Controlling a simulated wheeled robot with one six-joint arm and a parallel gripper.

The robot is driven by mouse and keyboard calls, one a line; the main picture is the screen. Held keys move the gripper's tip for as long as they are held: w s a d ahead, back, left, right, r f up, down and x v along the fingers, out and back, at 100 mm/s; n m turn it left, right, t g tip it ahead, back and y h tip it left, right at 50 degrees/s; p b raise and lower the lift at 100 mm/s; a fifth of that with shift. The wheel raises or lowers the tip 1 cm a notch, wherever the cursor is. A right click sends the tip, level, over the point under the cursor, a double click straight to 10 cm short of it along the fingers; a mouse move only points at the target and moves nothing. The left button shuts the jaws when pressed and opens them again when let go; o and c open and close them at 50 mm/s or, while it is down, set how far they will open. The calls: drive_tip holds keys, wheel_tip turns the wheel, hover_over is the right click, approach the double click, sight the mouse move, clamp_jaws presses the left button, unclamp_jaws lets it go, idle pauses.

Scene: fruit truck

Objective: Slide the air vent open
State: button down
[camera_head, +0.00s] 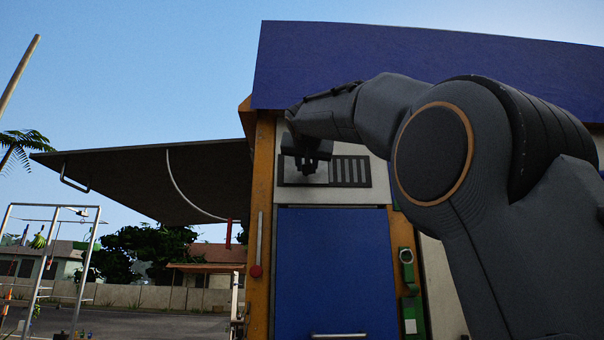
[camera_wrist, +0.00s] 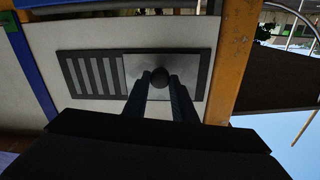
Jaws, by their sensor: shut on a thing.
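The air vent is a dark rectangular frame (camera_head: 368,171) set in the white panel above the blue door. Its slotted grille (camera_head: 350,171) shows in the right part of the frame in the head view and on the left in the wrist view (camera_wrist: 92,76). A grey sliding plate (camera_wrist: 190,67) covers the other part. A round dark knob (camera_wrist: 160,76) stands on the plate. My gripper (camera_wrist: 160,80) is shut on the knob, one finger on each side. In the head view my gripper (camera_head: 306,168) hides the knob and part of the plate.
An orange post (camera_head: 262,220) stands close beside the vent. A raised dark awning (camera_head: 150,180) sticks out to the left. The blue door (camera_head: 335,260) is below the vent, and a blue roof panel (camera_head: 400,60) is above.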

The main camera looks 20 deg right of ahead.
drive_tip(key=shift+w+a, duration=0.15)
drive_tip(key=shift+a, duration=0.25)
drive_tip(key=c, duration=1.5)
unclamp_jaws()
drive_tip(key=shift+a, duration=0.2)
drive_tip(key=shift+o, duration=0.2)
drive_tip(key=shift+d, duration=0.1)
drive_tip(key=b+v, duration=0.3)
drive_tip(key=v, duration=0.5)
drive_tip(key=shift+b, duration=0.35)
drive_tip(key=shift+w, duration=0.1)
